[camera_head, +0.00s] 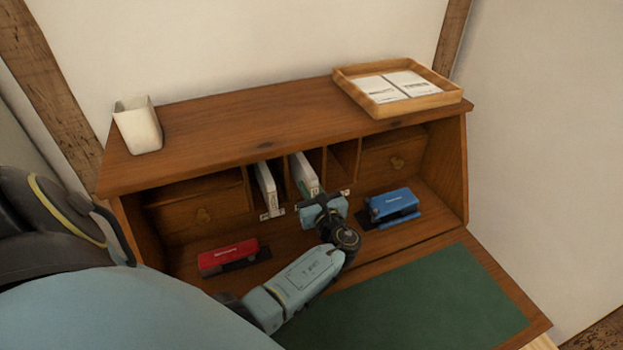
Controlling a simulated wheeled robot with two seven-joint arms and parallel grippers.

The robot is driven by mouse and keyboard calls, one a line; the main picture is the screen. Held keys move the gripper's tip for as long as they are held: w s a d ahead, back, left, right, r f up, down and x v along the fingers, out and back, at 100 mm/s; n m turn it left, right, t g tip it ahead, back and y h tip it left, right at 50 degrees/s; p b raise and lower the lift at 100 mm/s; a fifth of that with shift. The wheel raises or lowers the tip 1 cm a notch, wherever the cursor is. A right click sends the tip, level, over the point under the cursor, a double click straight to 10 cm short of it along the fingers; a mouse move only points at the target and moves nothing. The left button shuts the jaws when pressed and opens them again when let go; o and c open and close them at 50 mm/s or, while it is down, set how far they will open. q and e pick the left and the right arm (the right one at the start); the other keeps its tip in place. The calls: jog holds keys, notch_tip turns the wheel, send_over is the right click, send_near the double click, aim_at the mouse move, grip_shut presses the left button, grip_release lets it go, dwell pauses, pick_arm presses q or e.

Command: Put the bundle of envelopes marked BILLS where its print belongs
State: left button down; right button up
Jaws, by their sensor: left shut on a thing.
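My left gripper (319,198) is at the front of the pigeonholes in the middle of the desk hutch. It is shut on a pale bundle of envelopes (304,172), which stands on edge in a narrow slot, its far part inside the opening. Another pale bundle (265,186) stands on edge in a slot to the left. Small labels sit below the slots, one at the left (272,214) and one at the right (345,192); their print is too small to read. I cannot read BILLS on any bundle. My right gripper is out of view.
A wooden tray (441,93) with flat white papers (376,89) and a white cup (138,126) stand on the hutch top. A red stapler (228,255) and a blue desk tool (392,205) flank my gripper. The green desk mat (430,300) is clear at right.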

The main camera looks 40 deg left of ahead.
pick_arm(q)
jog(key=c, duration=1.2)
grip_release()
jog(key=shift+f, duration=0.1)
jog(key=p+v, duration=0.1)
jog(key=v, duration=1.9)
jog(key=shift+d+p, duration=0.15)
jog(key=shift+p, duration=0.15)
jog(key=shift+s, duration=0.15)
